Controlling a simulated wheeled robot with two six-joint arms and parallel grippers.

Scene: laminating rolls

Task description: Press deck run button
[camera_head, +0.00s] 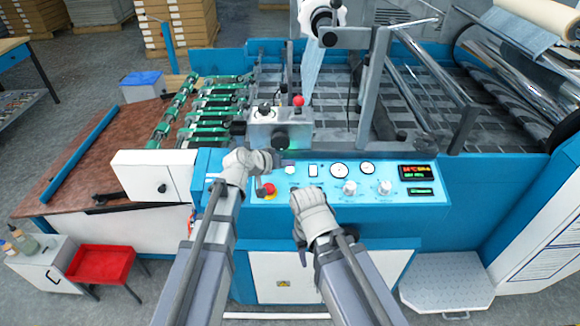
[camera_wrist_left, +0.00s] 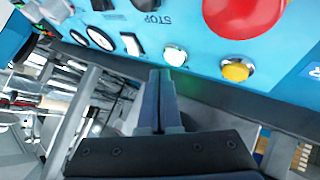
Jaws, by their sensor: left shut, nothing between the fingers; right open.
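The blue control panel (camera_head: 325,185) carries several buttons, knobs, dials and red and green displays. No label naming a deck run button can be read. My left gripper (camera_head: 282,162) is shut and empty at the panel's upper left, near a small white button (camera_head: 290,170). In the left wrist view the shut fingertips (camera_wrist_left: 160,72) point at the panel just below a pale greenish-white button (camera_wrist_left: 174,55); contact cannot be told. A yellow button (camera_wrist_left: 237,70) is to its right. My right gripper (camera_head: 300,193) is open and empty in front of the panel's lower edge.
A large red stop button (camera_head: 267,190) is close to my left gripper; it also shows in the left wrist view (camera_wrist_left: 243,14). A grey box (camera_head: 280,128) with a red knob and a green glow stands behind the panel.

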